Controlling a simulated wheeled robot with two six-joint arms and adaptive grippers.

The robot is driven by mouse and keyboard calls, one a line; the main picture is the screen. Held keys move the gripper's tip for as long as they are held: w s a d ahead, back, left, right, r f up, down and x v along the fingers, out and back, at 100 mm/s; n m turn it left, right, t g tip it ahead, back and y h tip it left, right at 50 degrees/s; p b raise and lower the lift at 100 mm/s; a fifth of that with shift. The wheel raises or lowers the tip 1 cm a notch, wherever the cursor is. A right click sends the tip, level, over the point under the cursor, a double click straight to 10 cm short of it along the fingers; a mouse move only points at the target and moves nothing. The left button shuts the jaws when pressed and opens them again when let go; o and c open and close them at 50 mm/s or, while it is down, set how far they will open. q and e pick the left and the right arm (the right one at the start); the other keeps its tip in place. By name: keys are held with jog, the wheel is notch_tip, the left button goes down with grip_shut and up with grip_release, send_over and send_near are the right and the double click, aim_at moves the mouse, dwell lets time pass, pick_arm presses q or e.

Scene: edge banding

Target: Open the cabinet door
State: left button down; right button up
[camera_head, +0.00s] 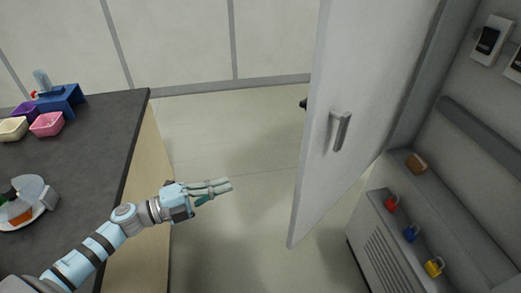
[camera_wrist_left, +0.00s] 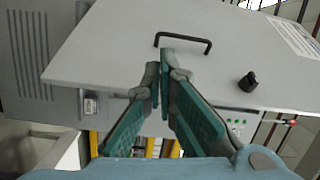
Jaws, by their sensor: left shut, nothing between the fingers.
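A large pale grey door (camera_head: 335,185) with a grey bar handle (camera_head: 340,131) stands out at an angle from the grey cabinet body (camera_head: 385,245) on the right in the head view. My left gripper (camera_head: 229,185) is left of the door, apart from it, shut and empty above the floor. In the left wrist view, the shut fingers (camera_wrist_left: 161,72) point toward a grey panel (camera_wrist_left: 110,45) with a black bar handle (camera_wrist_left: 183,42). They overlap the panel in the picture; I cannot tell the distance. My right gripper is not in view.
A dark worktop (camera_head: 95,160) with small bins and a plate stands at the left. Red, blue and yellow mugs (camera_head: 411,233) stand on the ledge at the right. A black knob (camera_wrist_left: 248,82) sits on the wrist-view panel. Open floor (camera_head: 225,140) lies between worktop and door.

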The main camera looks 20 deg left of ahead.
pick_arm(q)
jog(key=s+d+r+m+g+h, duration=0.2)
jog(key=s+d+r+m+g, duration=0.1)
jog(key=d+r+m, duration=0.15)
jog(key=w+d+p, duration=0.2)
jog(key=w+d, duration=0.2)
jog(key=w, duration=0.3)
jog(key=shift+w, duration=0.4)
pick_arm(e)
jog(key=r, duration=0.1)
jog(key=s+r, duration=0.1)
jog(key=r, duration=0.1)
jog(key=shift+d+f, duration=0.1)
pick_arm(q)
jog(key=shift+d, duration=0.1)
dwell(0.5)
